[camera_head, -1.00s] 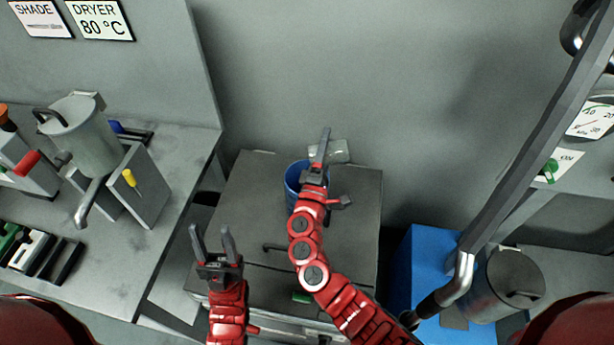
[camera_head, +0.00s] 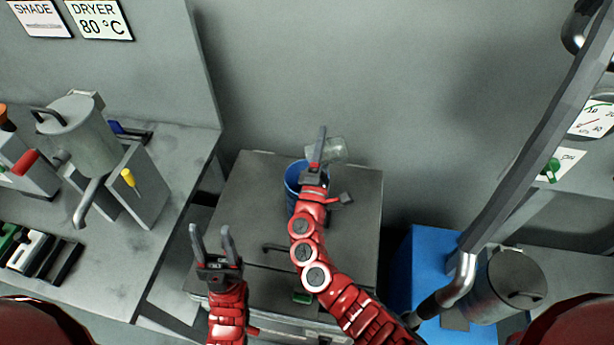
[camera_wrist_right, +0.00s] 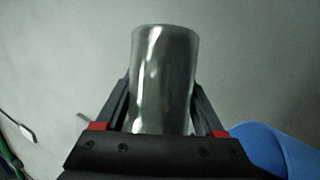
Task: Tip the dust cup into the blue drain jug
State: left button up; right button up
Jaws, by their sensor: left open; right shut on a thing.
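The dust cup (camera_head: 334,150) is a clear, greyish cup held at the tip of my right gripper (camera_head: 319,158), just right of and above the blue drain jug's rim. In the right wrist view the cup (camera_wrist_right: 163,75) sits between both fingers of the right gripper (camera_wrist_right: 160,108). The blue drain jug (camera_head: 293,182) stands on the dark cabinet top, partly hidden by my right gripper and forearm. A blue edge shows at the lower right of the wrist view (camera_wrist_right: 275,148). I cannot see inside the jug. My left gripper (camera_head: 213,245) is open and empty, in front of the cabinet's left side.
The cabinet top (camera_head: 250,205) is otherwise mostly bare. A grey bench (camera_head: 175,150) with a hopper (camera_head: 78,135) stands at left. A blue box (camera_head: 425,265) and a lidded metal pot (camera_head: 508,285) are at right, below a slanting grey beam (camera_head: 530,165).

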jog(key=shift+a+r+n+t+y+b, duration=0.1)
jog(key=shift+a+n+t+y+b, duration=0.15)
jog(key=shift+n+y, duration=0.45)
jog(key=shift+a+r+n+t+y+b, duration=0.2)
jog(key=shift+a+n+y, duration=0.1)
jog(key=shift+n, duration=0.65)
jog(key=shift+a+r+n+t+y+b, duration=0.2)
jog(key=shift+n+y, duration=0.3)
jog(key=shift+n, duration=0.35)
jog(key=shift+s+a+n+y, duration=0.1)
jog(key=shift+a+n+y, duration=0.3)
jog(key=shift+n, duration=0.45)
jog(key=shift+a+n+y, duration=0.15)
jog(key=shift+n+y, duration=0.45)
jog(key=shift+n, duration=0.25)
dwell(1.0)
